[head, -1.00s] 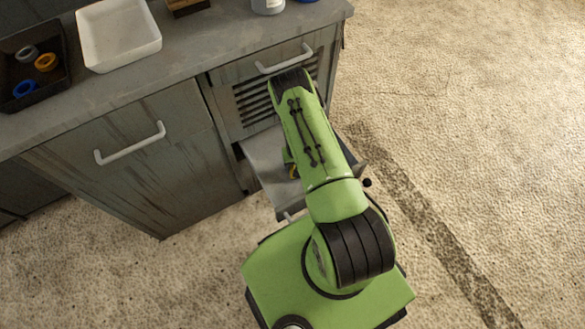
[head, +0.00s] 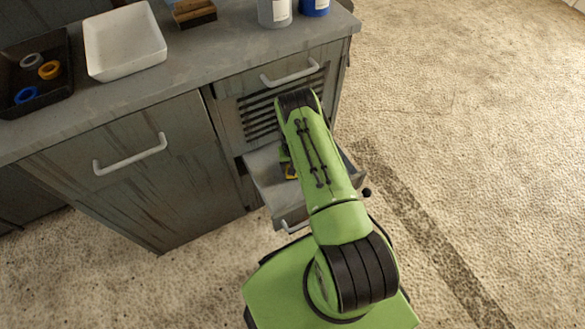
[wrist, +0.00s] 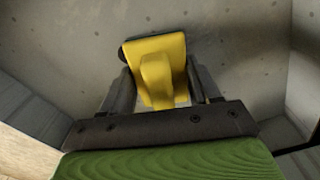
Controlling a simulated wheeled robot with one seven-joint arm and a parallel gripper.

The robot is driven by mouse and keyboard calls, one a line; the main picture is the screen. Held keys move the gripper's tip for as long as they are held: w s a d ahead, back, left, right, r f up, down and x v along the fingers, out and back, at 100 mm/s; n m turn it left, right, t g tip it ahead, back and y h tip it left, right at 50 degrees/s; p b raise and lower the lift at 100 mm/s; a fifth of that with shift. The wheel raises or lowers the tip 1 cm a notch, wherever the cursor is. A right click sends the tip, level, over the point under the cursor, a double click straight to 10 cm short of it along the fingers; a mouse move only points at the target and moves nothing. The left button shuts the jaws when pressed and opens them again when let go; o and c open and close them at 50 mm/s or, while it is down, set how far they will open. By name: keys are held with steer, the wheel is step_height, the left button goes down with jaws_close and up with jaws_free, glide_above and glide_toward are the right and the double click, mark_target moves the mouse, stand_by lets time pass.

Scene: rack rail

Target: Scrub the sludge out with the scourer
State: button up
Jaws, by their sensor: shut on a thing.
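The scourer (wrist: 162,75) is a yellow block with a raised grip and a dark edge along its far side. My gripper (wrist: 160,92) is shut on it, with one dark finger on each side. In the head view my green arm reaches down over an open drawer (head: 264,173) low in the grey cabinet. Only a small yellow bit of the scourer shows beside the arm (head: 291,172). In the wrist view the scourer is over the grey drawer floor (wrist: 235,45); I cannot tell if it touches. I can make out no clear sludge; a dark patch at the upper right may be shadow.
The drawer's walls stand close around my gripper. A vented front with a handle (head: 290,74) is above it, and a cabinet door (head: 125,170) is at left. On the counter are a white tray (head: 126,74), a dark tray with rings (head: 62,98), a brush (head: 194,13) and bottles (head: 274,12).

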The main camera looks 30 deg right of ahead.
steer(key=shift+d+f, duration=0.1)
steer(key=shift+d, duration=0.95)
steer(key=s+p, duration=0.2)
steer(key=shift+s, duration=0.3)
steer(key=shift+s+a+p, duration=0.1)
steer(key=shift+s+p, duration=1.1)
steer(key=shift+s, duration=1.1)
steer(key=shift+d+b, duration=0.7)
steer(key=shift+d, duration=0.8)
steer(key=shift+w+f+b, duration=0.15)
steer(key=shift+w+b, duration=1.1)
steer(key=shift+w+a+b, duration=0.1)
steer(key=shift+w+b, duration=0.25)
steer(key=shift+w, duration=2)
steer(key=shift+d+r, duration=0.2)
steer(key=shift+d, duration=1.2)
steer(key=shift+s+a+f+p, duration=0.1)
steer(key=shift+s+p, duration=2.4)
steer(key=shift+s, duration=1.2)
